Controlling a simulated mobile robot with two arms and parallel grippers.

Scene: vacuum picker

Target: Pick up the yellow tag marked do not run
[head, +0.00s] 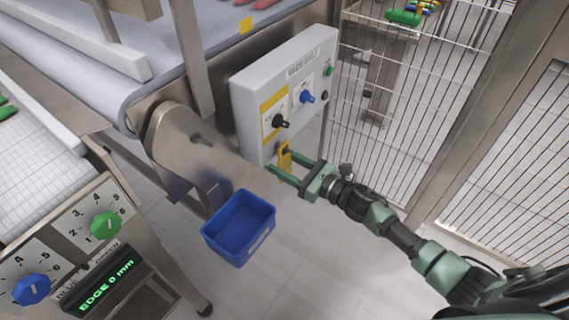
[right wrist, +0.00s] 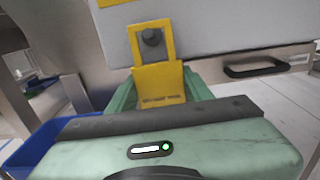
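The yellow tag (head: 285,157) hangs from a dark peg at the lower edge of the grey control box (head: 284,90). In the right wrist view the tag (right wrist: 158,84) has a slot at its top around the peg (right wrist: 152,37); the small print low on it is too blurred to read. My right gripper (head: 294,166) is at the tag with its green fingers apart, one on each side of the tag's lower part. I cannot tell whether they touch it. My left gripper is not in view.
A blue bin (head: 240,227) is below and left of the tag. The control box carries a black knob (head: 279,121) on a yellow plate and a blue knob (head: 307,97). A conveyor (head: 170,40) is at the upper left, wire fencing (head: 400,120) to the right.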

